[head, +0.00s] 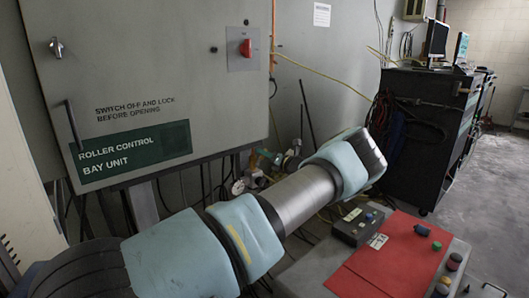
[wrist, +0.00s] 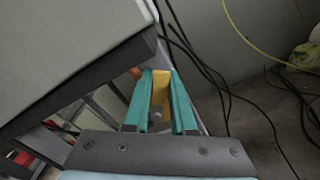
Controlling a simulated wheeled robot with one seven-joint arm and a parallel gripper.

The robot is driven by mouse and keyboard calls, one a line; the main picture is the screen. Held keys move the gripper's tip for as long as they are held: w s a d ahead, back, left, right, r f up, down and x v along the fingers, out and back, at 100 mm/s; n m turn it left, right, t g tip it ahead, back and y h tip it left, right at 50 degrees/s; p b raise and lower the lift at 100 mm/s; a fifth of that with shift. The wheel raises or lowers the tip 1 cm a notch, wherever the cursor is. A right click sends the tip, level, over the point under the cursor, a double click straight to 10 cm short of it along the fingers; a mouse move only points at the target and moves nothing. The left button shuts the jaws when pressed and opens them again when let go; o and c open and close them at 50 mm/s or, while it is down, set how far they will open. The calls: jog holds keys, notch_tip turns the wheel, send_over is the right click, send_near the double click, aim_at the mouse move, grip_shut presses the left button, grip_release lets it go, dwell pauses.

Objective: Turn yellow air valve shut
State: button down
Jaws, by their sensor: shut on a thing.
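The yellow air valve handle (wrist: 161,86) stands between the two teal fingers of my gripper (wrist: 161,98) in the wrist view. The fingers are shut on it from both sides. A small grey metal part (wrist: 155,116) shows below the handle between the fingers. In the head view, my gripper (head: 265,157) is small, beneath the control cabinet and beyond my arm. The handle is hard to make out there, and the valve body is mostly hidden.
The grey control cabinet (head: 150,60) hangs close above my gripper. A pressure gauge (head: 238,187) and hoses are near it. A grey bench with a red mat (head: 395,255) and a small box (head: 357,224) stands at the right front. Black cables (wrist: 205,75) hang beside the gripper.

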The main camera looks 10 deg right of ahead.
jog(key=shift+w+d+f+m+b, duration=0.3)
jog(key=shift+f+m, duration=0.45)
jog(key=shift+m, duration=1.1)
jog(key=shift+w+d+f+m+b, duration=0.1)
jog(key=shift+d+f+m+b, duration=0.5)
jog(key=shift+m, duration=1.3)
jog(key=shift+w+d+f+m+b, duration=0.15)
jog(key=shift+f+m, duration=0.75)
jog(key=shift+m, duration=0.95)
jog(key=c, duration=0.7)
grip_release()
jog(key=shift+c, duration=0.2)
jog(key=b+v, duration=0.1)
jog(key=v, duration=0.9)
jog(key=shift+s+d+b, duration=0.15)
jog(key=shift+s+b, duration=0.15)
jog(key=shift+b, duration=0.1)
